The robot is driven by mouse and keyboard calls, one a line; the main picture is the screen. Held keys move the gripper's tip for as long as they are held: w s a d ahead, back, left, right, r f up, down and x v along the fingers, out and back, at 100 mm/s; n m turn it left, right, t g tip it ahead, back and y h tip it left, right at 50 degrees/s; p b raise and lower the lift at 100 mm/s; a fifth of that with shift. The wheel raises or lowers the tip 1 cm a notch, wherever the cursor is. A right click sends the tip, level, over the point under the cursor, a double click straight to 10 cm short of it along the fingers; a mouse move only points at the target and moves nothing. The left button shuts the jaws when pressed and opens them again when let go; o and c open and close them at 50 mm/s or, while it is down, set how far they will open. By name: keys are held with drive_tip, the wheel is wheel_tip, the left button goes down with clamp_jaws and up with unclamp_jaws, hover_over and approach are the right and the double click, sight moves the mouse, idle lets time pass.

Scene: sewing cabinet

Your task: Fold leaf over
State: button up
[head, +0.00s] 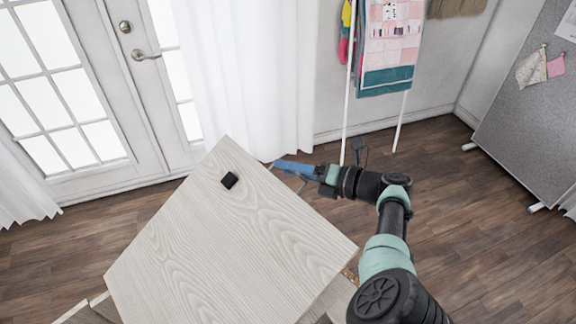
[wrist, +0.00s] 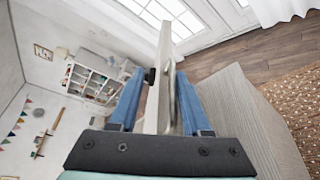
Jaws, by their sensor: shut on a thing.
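The leaf is a pale wood-grain panel (head: 225,245), raised and tilted in the head view. A small black block (head: 229,180) sits on its face near the upper corner. My gripper (head: 283,167) is at the panel's upper right edge. In the wrist view the blue fingers of my gripper (wrist: 160,75) stand on both sides of the panel (wrist: 166,42), shut on its edge. The black block (wrist: 150,76) shows beside the left finger. The leaf's hinge line is hidden.
Another pale wood-grain surface (wrist: 240,115) lies right of the fingers in the wrist view. A white rack with hanging fabric (head: 390,45) and a grey board (head: 530,100) stand behind. White doors (head: 100,90) are at the back left. The wooden floor (head: 470,220) at right is clear.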

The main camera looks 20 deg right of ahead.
drive_tip(key=p+v, duration=0.2)
drive_tip(key=v, duration=1)
drive_tip(key=shift+s, duration=0.15)
